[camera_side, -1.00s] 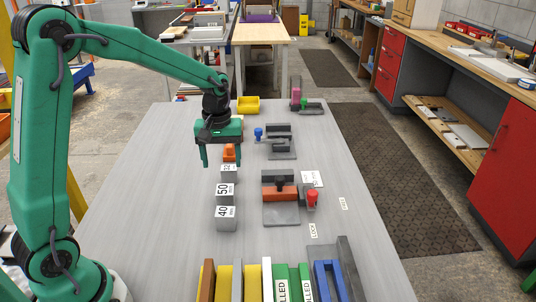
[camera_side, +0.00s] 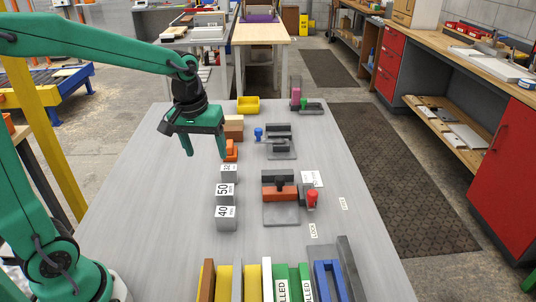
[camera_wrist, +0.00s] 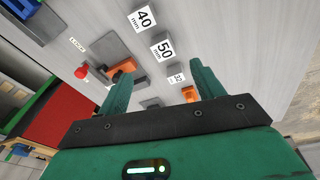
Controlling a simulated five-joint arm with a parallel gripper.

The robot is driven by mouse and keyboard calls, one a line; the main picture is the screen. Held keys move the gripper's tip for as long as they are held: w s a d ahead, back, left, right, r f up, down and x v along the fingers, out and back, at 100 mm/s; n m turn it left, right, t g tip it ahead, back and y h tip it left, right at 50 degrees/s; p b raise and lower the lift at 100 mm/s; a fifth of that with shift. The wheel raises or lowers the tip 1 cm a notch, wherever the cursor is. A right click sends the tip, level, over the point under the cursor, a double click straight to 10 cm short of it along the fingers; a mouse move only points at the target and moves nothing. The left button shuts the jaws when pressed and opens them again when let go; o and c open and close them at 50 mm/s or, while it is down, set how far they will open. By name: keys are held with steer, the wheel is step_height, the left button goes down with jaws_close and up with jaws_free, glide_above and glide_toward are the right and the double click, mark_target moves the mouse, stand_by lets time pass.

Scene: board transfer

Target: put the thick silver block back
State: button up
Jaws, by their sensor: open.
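Three grey, silver-looking blocks stand in a row on the table: the 32 block (camera_side: 229,174), the 50 block (camera_side: 226,191) and the 40 block (camera_side: 226,218). The wrist view shows the same row as the 40 block (camera_wrist: 143,18), the 50 block (camera_wrist: 163,49) and the 32 block (camera_wrist: 176,78). I cannot tell which one is the thick silver block. My gripper (camera_side: 205,153) is open and empty, above the table left of the row's far end. Its spread fingers also show in the wrist view (camera_wrist: 159,72).
An orange piece (camera_side: 231,151) and brown blocks (camera_side: 233,128) stand beyond the row. A clamp fixture with an orange block (camera_side: 280,193) and a red knob (camera_side: 311,199) is to the right. Coloured upright slabs (camera_side: 252,283) fill the front edge. The table's left side is clear.

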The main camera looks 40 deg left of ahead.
steer(key=s+d+r+m+t, duration=0.1)
steer(key=s+r+m+t, duration=0.1)
steer(key=s, duration=0.5)
steer(key=s+d+r+m+t, duration=0.1)
steer(key=s+r+m, duration=0.1)
steer(key=s+m, duration=0.2)
steer(key=shift+s+d+r+t, duration=0.2)
steer(key=shift+s+d+t, duration=0.2)
steer(key=shift+s, duration=1.15)
